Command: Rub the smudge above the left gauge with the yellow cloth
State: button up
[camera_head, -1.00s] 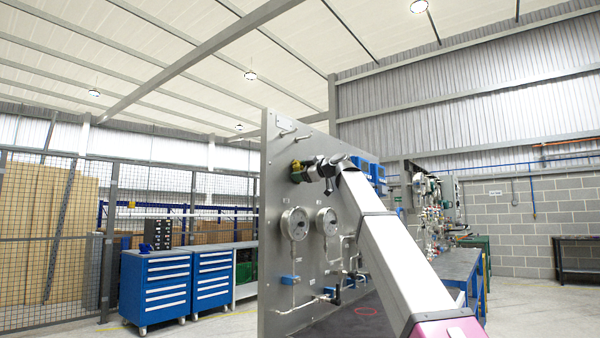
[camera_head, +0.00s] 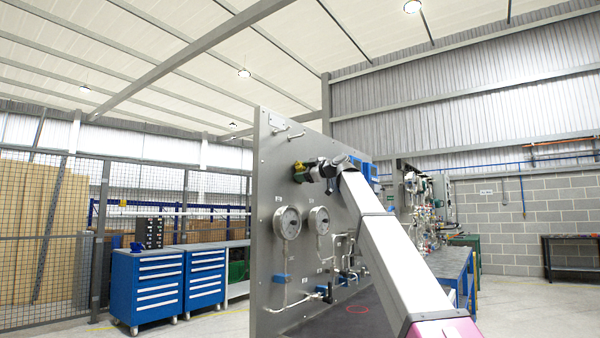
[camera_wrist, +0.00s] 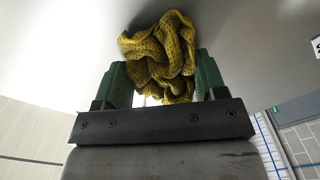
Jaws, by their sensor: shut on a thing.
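The yellow cloth (camera_wrist: 160,58) is bunched between the green fingers of my gripper (camera_wrist: 165,80) in the wrist view, up against the grey panel. In the head view my gripper (camera_head: 301,172) is at the panel (camera_head: 268,150), above the left gauge (camera_head: 287,222) and the right gauge (camera_head: 319,219). The cloth appears to touch the panel, though the exact contact is hard to see. I cannot see the smudge; the cloth and gripper may cover it.
Two small bars (camera_head: 289,136) stick out of the panel above my gripper. Blue boxes (camera_head: 366,170) sit behind my arm. Pipes and valves (camera_head: 320,293) run below the gauges. Blue drawer cabinets (camera_head: 148,286) stand at the left.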

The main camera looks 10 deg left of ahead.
aim_at(286, 169)
jog(key=shift+w+d, duration=0.2)
jog(key=shift+w, duration=0.1)
jog(key=shift+s, duration=0.1)
jog(key=shift+s+a, duration=0.55)
jog(key=shift+s, duration=0.65)
jog(key=shift+s+a, duration=0.55)
jog(key=shift+s, duration=0.7)
jog(key=shift+s+a, duration=0.55)
jog(key=shift+s, duration=0.65)
jog(key=shift+d, duration=0.1)
jog(key=shift+v, duration=2.9)
jog(key=shift+d, duration=0.1)
jog(key=shift+v, duration=1.45)
